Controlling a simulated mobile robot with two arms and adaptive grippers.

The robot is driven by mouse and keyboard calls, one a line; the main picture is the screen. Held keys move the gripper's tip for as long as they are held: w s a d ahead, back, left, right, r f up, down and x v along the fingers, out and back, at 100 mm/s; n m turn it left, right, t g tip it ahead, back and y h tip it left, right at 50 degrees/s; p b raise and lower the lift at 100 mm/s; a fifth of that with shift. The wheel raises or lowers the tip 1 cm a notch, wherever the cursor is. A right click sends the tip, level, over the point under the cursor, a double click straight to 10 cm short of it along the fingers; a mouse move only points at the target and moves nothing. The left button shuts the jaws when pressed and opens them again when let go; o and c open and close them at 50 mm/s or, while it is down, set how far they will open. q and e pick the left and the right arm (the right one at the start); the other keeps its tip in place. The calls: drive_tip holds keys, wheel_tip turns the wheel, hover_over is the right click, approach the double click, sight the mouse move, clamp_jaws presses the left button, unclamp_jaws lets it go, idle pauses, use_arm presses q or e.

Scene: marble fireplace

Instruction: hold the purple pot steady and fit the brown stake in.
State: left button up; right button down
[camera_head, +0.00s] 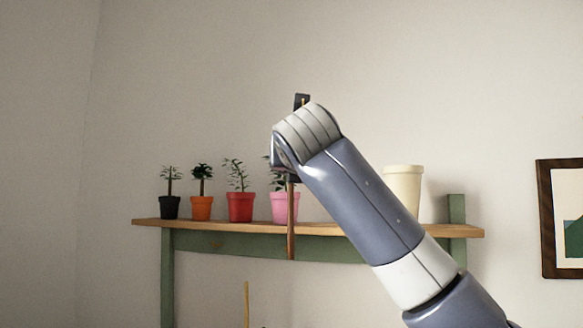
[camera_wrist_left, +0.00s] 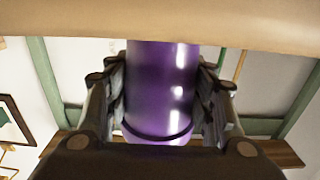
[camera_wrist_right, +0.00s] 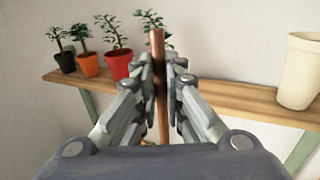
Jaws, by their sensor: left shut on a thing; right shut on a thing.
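The purple pot (camera_wrist_left: 165,85) shows in the left wrist view as a shiny purple wall with a dark ring near its lower end in the picture. My left gripper (camera_wrist_left: 163,95) has its fingers on both sides of it, shut on it. The pot's opening is not seen. The brown stake (camera_head: 291,225) hangs upright under my right gripper (camera_head: 292,172) in the head view, in front of the shelf. In the right wrist view my right gripper (camera_wrist_right: 161,70) is shut on the stake (camera_wrist_right: 158,50). The head view shows neither the purple pot nor my left gripper.
A wooden shelf (camera_head: 350,229) on green supports stands behind, with black (camera_head: 169,207), orange (camera_head: 201,208), red (camera_head: 240,207) and pink (camera_head: 285,207) plant pots and a cream pot (camera_head: 402,190). A thin tan stick (camera_head: 246,300) rises at the bottom. A tan surface (camera_wrist_left: 160,22) crosses the left wrist view.

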idle(0.3)
use_arm(q)
drive_tip(key=o, duration=1.3)
drive_tip(key=v, duration=1.2)
